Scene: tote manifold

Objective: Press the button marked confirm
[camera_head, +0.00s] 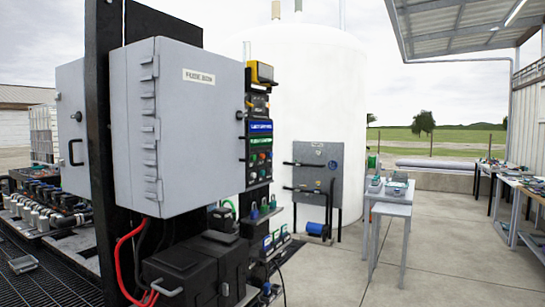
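No button with a readable "confirm" mark shows. A narrow column of dark control modules (259,135) runs down the right side of a large grey cabinet and is seen at a steep angle. One module has blue and green label strips (260,134). Below it, a module carries small coloured buttons or lamps (259,164), too small to read. A yellow-framed device (261,73) sits at the top of the column. My gripper is not in view.
The grey cabinet (185,125) stands on a black post (102,150), with a black box (190,270) and red cables below. Grey tables (391,207) stand to the right. A white tank (300,110) is behind. Concrete floor (445,265) is open at the right.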

